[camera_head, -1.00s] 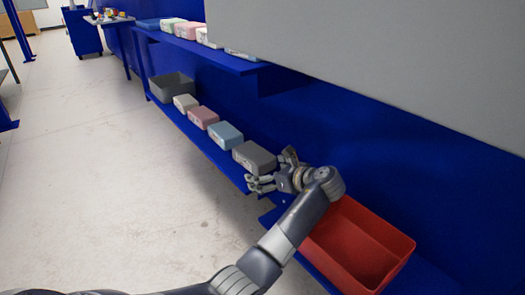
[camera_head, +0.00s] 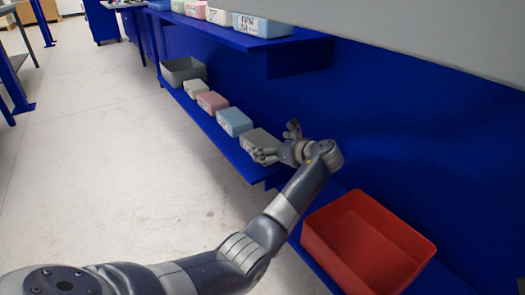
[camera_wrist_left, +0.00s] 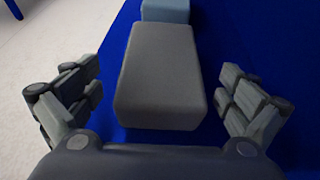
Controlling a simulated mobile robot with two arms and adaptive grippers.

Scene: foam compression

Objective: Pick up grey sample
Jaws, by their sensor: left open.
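The grey sample (camera_head: 258,139) is a grey block at the near end of a row on the lower blue shelf. In the left wrist view the grey sample (camera_wrist_left: 160,75) lies centred between the spread fingers. My left gripper (camera_head: 280,144) is open, with a finger on each side of the block's near end. In the left wrist view the left gripper (camera_wrist_left: 165,105) shows gaps between its fingers and the block's sides. The hand hides part of the block in the head view. My right gripper is not in view.
A blue block (camera_head: 234,121), a pink block (camera_head: 212,101) and a cream block (camera_head: 195,88) continue the row, with a grey bin (camera_head: 183,70) beyond. A red bin (camera_head: 322,240) stands at right. An upper shelf (camera_head: 240,41) holds more blocks above.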

